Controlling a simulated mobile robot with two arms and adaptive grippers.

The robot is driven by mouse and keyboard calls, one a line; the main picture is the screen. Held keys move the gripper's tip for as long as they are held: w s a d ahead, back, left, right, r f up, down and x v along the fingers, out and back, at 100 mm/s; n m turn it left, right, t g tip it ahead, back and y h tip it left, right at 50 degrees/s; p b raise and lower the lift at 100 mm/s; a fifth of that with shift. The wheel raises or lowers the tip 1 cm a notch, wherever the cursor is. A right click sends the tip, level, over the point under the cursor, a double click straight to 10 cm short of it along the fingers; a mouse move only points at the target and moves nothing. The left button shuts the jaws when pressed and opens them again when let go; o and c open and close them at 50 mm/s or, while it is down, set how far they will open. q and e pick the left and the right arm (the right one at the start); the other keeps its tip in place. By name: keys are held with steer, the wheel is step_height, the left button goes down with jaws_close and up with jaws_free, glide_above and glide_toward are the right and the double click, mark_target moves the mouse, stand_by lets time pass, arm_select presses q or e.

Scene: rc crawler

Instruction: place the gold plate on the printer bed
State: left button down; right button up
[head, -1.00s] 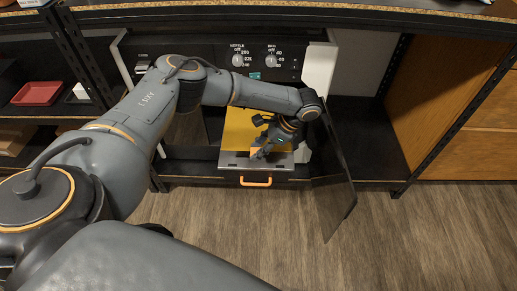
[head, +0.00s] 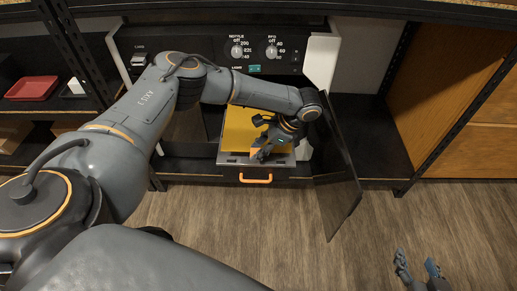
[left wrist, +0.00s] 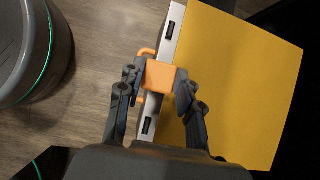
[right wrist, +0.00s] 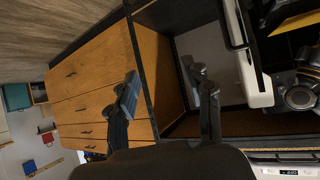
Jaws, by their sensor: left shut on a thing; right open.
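The gold plate (head: 240,132) is flat inside the open printer, over the grey printer bed (head: 232,160). The bed's front strip shows beyond the plate's front edge. The plate fills the right of the left wrist view (left wrist: 240,80), beside the bed's pale strip (left wrist: 172,32). My left gripper (head: 261,153) is at the plate's front edge, shut on its orange tab (left wrist: 160,76). I cannot tell whether the plate lies fully on the bed. My right gripper (head: 417,270) is open and empty over the floor, well right of the printer; its fingers show in the right wrist view (right wrist: 165,92).
An orange handle (head: 256,180) sits under the bed's front. The dark printer door (head: 336,175) hangs open on the right, close to my left wrist. A red tray (head: 32,88) stands on the left shelf. The floor in front is clear.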

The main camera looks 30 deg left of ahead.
arm_select(q)
steer(key=shift+f+b, duration=0.8)
steer(key=shift+b, duration=0.2)
steer(key=shift+f+b, duration=0.7)
steer(key=shift+b, duration=0.25)
arm_select(e)
steer(key=w+a+r+t+y, duration=0.1)
steer(key=r+t+y, duration=0.1)
steer(key=r+t, duration=0.3)
steer(key=w+a+r+t+y, duration=0.1)
steer(key=r+t, duration=0.5)
steer(key=r, duration=0.6)
steer(key=shift+w+a+r+y, duration=0.25)
steer(key=shift+w+a+y, duration=0.15)
steer(key=shift+w+a, duration=0.25)
arm_select(q)
steer(key=shift+f, duration=0.55)
arm_select(e)
steer(key=shift+s+r+n, duration=0.1)
steer(key=shift+n, duration=0.2)
arm_select(q)
steer(key=c, duration=0.8)
jaws_free()
